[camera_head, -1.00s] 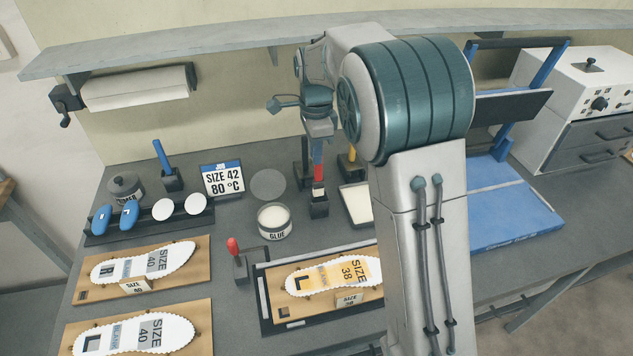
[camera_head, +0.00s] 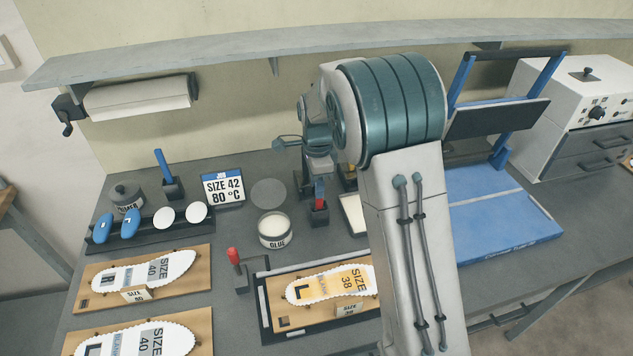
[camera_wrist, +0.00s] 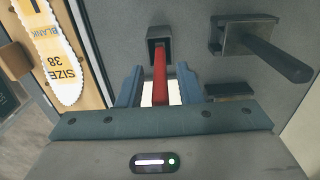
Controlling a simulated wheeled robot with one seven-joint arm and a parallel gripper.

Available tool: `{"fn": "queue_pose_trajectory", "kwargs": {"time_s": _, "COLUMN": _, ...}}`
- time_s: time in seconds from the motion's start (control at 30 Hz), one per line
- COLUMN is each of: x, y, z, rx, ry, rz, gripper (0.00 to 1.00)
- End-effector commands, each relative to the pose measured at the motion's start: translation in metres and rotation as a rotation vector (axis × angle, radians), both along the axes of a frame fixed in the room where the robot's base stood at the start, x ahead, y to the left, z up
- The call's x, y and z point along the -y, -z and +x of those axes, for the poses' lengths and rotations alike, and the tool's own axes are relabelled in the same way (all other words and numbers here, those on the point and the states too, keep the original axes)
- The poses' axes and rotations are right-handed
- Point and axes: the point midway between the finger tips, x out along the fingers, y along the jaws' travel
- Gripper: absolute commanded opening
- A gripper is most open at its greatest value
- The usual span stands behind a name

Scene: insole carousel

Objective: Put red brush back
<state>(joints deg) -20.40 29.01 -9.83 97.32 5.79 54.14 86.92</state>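In the wrist view the red handle (camera_wrist: 159,80) runs from the square holder opening (camera_wrist: 159,42) back between my fingers. My gripper (camera_head: 319,172) is above the holder and around the upper handle. In the wrist view my gripper's (camera_wrist: 160,78) two blue-grey fingers are spread, with a gap on each side of the handle. The handle's top end is hidden by my gripper.
The glue jar (camera_head: 275,230) stands in front left of the holder. A dark holder with a dark handle (camera_wrist: 262,45) is close by on the right in the wrist view. A white tray (camera_head: 352,214) and the size 38 insole board (camera_head: 290,323) are also near. A shelf (camera_head: 260,50) hangs above.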

Motion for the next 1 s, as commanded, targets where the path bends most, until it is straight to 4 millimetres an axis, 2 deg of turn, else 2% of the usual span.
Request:
{"fn": "queue_pose_trajectory", "kwargs": {"time_s": 0.27, "x": 0.000, "y": -0.001, "z": 0.000, "rx": 0.000, "ry": 0.000, "rz": 0.000, "gripper": 0.35}}
{"fn": "queue_pose_trajectory", "kwargs": {"time_s": 0.43, "x": 0.000, "y": -0.012, "z": 0.001, "rx": 0.003, "ry": 0.000, "rz": 0.001, "gripper": 0.35}}
{"fn": "queue_pose_trajectory", "kwargs": {"time_s": 0.8, "x": 0.000, "y": -0.089, "z": 0.001, "rx": 0.004, "ry": 0.000, "rz": 0.002, "gripper": 0.35}}
{"fn": "queue_pose_trajectory", "kwargs": {"time_s": 1.0, "x": 0.000, "y": -0.116, "z": 0.001, "rx": 0.003, "ry": 0.000, "rz": 0.001, "gripper": 0.35}}
